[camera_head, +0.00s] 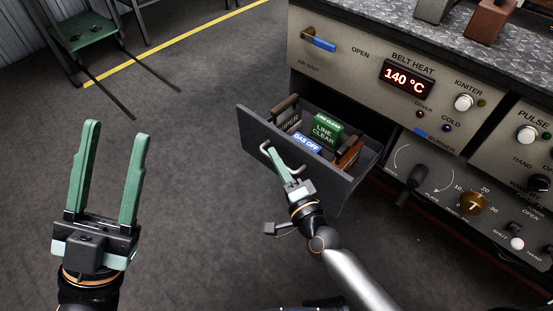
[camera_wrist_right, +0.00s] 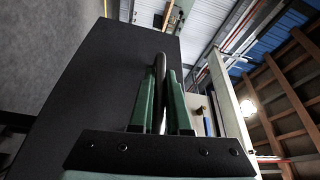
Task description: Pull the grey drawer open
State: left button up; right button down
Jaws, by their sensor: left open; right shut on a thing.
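The grey drawer (camera_head: 285,150) stands pulled out from the front of the machine in the head view, its inside showing. My right gripper (camera_head: 276,162) is at the drawer's front, shut on its handle (camera_head: 265,148), a pale bar. In the right wrist view the green fingers of my right gripper (camera_wrist_right: 161,100) close on either side of the dark bar handle (camera_wrist_right: 159,75), beside the dark drawer front (camera_wrist_right: 115,70). My left gripper (camera_head: 112,170) is open and empty over the floor at the left, well away from the drawer.
Inside the drawer lie a green "LINE CLEAR" block (camera_head: 323,130), a blue "GAS OFF" tag (camera_head: 307,144) and brown pieces (camera_head: 349,154). The machine panel (camera_head: 350,65) has knobs, buttons and a 140 °C display (camera_head: 406,80). A green stand (camera_head: 85,30) is at the far left. Floor between is clear.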

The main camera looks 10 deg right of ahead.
jog(key=c, duration=0.9)
grip_release()
jog(key=p+v, duration=0.1)
jog(key=v, duration=1.1)
jog(key=shift+s+p, duration=0.25)
jog(key=shift+p, duration=0.1)
jog(key=shift+s+f, duration=0.1)
